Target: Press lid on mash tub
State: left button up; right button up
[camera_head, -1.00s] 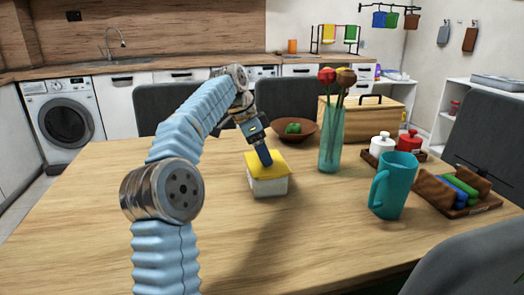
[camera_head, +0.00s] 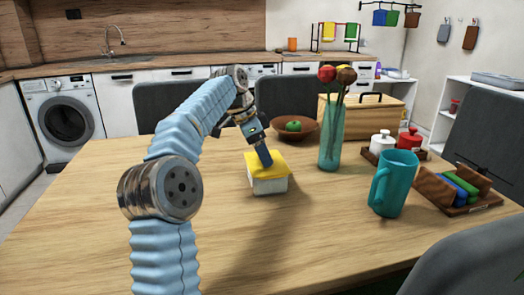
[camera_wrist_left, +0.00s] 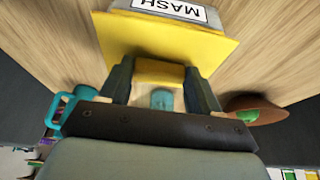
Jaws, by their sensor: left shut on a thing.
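The mash tub (camera_head: 270,186) is a small pale box on the table, left of the vase. Its yellow lid (camera_head: 281,164) lies on top; I cannot tell whether it is fully seated. My left gripper (camera_head: 265,161) reaches down from behind and is shut on the lid. In the left wrist view the lid (camera_wrist_left: 200,48) spreads beyond the fingers, with a raised yellow part between them. The tub (camera_wrist_left: 125,22) shows a white MASH label upside down at the top edge. My right gripper is not in view.
On the wooden table (camera_head: 100,225), a teal vase (camera_head: 331,140) with flowers stands right of the tub, a brown bowl (camera_head: 279,131) behind it. A teal mug (camera_head: 396,180), a jar tray and a wooden rack (camera_head: 440,190) are farther right. The table's left and front are clear.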

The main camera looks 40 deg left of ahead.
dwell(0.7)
pick_arm(q)
jog(key=o, duration=1.2)
jog(key=shift+o, duration=0.2)
jog(key=shift+r+p, duration=0.85)
jog(key=shift+r, duration=2.55)
jog(key=shift+c, duration=0.2)
